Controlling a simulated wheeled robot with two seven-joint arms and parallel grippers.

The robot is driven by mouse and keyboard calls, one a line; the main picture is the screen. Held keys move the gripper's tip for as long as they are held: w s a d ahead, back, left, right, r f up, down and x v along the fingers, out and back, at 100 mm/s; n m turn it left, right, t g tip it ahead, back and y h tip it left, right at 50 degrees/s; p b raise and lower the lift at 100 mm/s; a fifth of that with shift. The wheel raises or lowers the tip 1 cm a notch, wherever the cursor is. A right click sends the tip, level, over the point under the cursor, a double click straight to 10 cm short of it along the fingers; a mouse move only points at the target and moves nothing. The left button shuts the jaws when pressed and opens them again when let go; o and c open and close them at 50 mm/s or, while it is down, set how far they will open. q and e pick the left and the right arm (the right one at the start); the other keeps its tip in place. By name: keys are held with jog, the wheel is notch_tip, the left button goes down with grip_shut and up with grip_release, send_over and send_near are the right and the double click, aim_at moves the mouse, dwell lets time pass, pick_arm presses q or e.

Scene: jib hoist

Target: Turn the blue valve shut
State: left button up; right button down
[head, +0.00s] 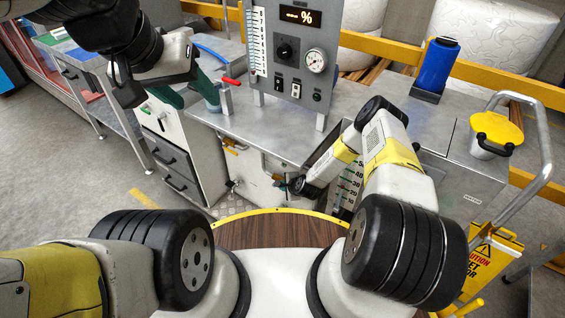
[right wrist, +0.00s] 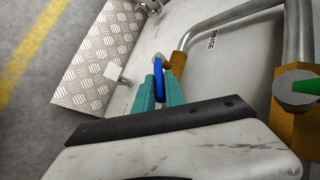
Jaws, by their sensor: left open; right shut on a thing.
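The blue valve handle (right wrist: 159,82) shows in the right wrist view as a slim blue lever. It stands beside an orange valve body (right wrist: 178,63) on a grey pipe (right wrist: 225,27). My right gripper (right wrist: 159,88) is shut on the handle, with one teal finger on each side of it. The handle's far end passes between the fingers and is partly hidden. In the head view my right arm reaches down to the cabinet front, and its fingers cannot be made out. My left gripper (head: 189,96) is open at the bench's left end, with its green fingers spread.
A green-handled valve (right wrist: 306,88) is close on the right in the right wrist view. A tread plate (right wrist: 97,62) lies at left. A red lever (head: 232,82) is beside my left gripper. A control panel (head: 292,50) stands on the bench; a blue cylinder (head: 438,65) is further right.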

jog(key=c, duration=1.4)
grip_release()
jog(key=v, duration=0.7)
jog(key=shift+s+r, duration=0.25)
jog(key=shift+d, duration=0.15)
